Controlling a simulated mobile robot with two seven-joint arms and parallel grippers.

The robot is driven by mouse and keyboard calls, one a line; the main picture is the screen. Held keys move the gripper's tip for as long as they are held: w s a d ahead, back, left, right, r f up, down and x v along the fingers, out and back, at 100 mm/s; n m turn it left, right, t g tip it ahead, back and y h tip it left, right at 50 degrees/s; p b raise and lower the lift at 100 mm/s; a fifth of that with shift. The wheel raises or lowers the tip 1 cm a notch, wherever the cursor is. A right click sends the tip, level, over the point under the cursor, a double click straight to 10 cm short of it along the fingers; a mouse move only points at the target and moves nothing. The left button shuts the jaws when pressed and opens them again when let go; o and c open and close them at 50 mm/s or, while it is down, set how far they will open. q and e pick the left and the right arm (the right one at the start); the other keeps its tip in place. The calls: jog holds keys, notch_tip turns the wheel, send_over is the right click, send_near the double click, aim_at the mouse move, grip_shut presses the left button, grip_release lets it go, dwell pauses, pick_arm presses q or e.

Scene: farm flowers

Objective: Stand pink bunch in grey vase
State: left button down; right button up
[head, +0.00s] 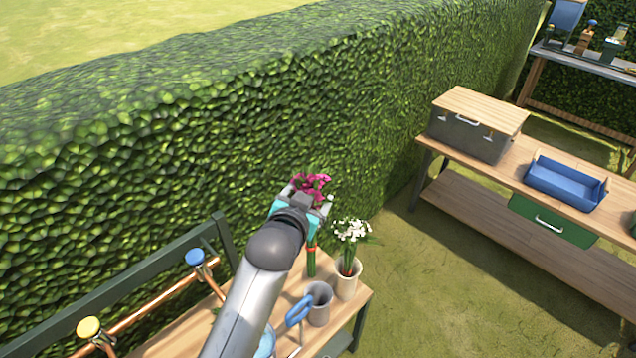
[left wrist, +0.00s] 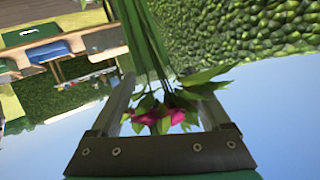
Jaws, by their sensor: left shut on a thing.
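The pink bunch (head: 316,183) is held upright by my left gripper (head: 309,196), with its blooms above the jaws. Its green stems, with a red band, hang below the gripper. In the left wrist view the pink blooms (left wrist: 160,119) and leaves show between the fingers, with the stems running away from the camera. A grey vase (head: 319,306) stands on the wooden table just below the stem ends, with a blue handle beside it. I cannot tell the exact gap between stems and vase. My right gripper is out of view.
A pale vase (head: 348,283) with white flowers (head: 352,231) stands close right of the grey vase, near the table's edge (head: 364,299). Copper rails with blue and yellow knobs (head: 195,257) lie at left. A hedge (head: 200,150) rises behind. Another bench holds a blue tray (head: 564,184).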

aim_at(318, 209)
pick_arm(q)
jog(key=shift+s+d+f+h+p, duration=0.25)
jog(key=shift+s+d+h+p, duration=0.2)
jog(key=shift+d+p, duration=0.3)
jog(key=shift+f+b, duration=0.4)
jog(key=shift+f, duration=0.8)
notch_tip(318, 209, down, 19)
jog(key=b, duration=1.5)
jog(key=shift+r, duration=0.15)
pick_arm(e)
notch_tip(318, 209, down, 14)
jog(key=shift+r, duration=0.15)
pick_arm(q)
jog(key=shift+c, duration=0.9)
grip_release()
jog(key=shift+o, duration=0.8)
